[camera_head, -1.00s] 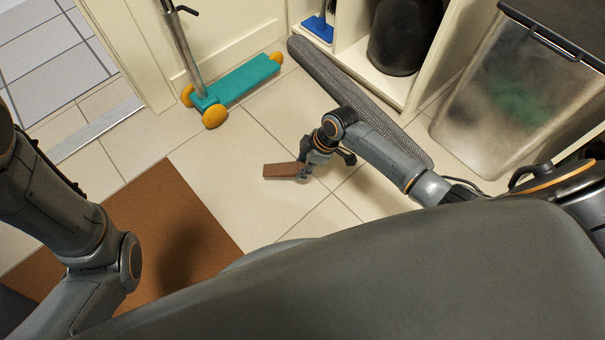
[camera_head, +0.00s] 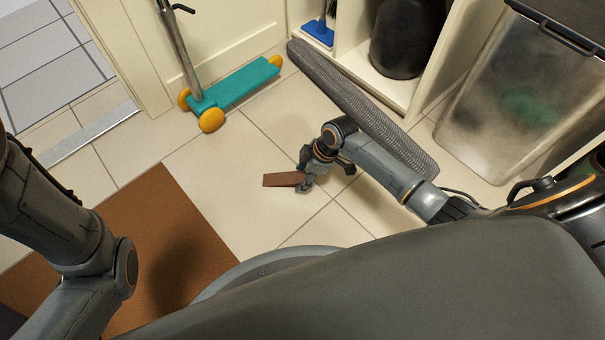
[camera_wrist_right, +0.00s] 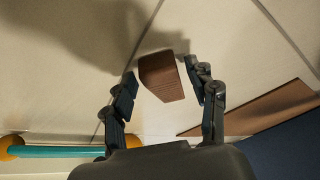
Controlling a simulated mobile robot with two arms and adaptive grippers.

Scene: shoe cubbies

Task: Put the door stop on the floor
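The door stop (camera_head: 281,180) is a brown wedge on the pale floor tiles, left of my right gripper (camera_head: 303,185) in the head view. In the right wrist view the door stop (camera_wrist_right: 163,78) shows between the fingertips of my right gripper (camera_wrist_right: 160,86). The wedge looks to lie flat on the floor (camera_head: 232,190). My left gripper is out of view; only part of that arm shows.
A brown mat (camera_head: 190,230) lies left of the door stop. A teal scooter (camera_head: 235,84) with yellow wheels stands by the door. A long grey roll (camera_head: 345,88) lies along the cubbies. A clear bin (camera_head: 505,110) stands at right. Tiles around the wedge are free.

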